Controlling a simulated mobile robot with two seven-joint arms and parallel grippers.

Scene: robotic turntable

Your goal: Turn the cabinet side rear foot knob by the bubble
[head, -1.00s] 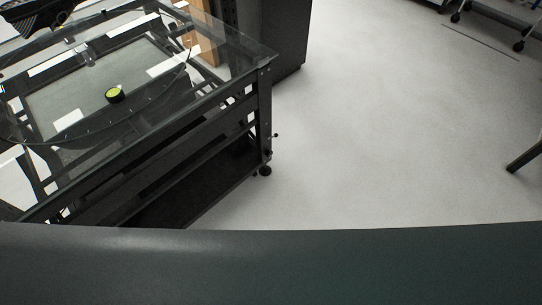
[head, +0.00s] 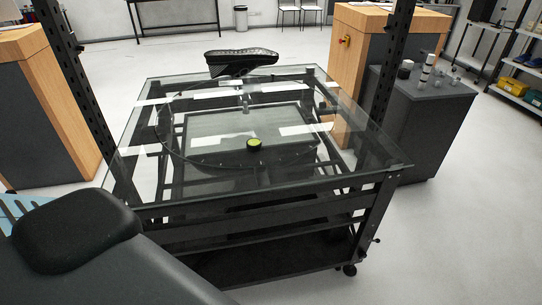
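The bubble (head: 254,144), a small round yellow-green level in a black ring, sits near the middle of the glass-topped turntable table (head: 385,160). The table has a dark frame, a lower shelf and castors. A small knob or handle (head: 376,240) sticks out from its near right leg, above a castor foot (head: 350,270). The cabinet (head: 425,110) is dark grey and stands at the table's right. The rear feet on the cabinet side are hidden or too unclear to make out. Neither of my grippers is in view.
Wooden-topped cabinets stand at the left (head: 70,100) and back right (head: 350,40). Small items stand on the grey cabinet. A black seat-like object (head: 240,58) is behind the table. Floor is clear at the right front (head: 460,240).

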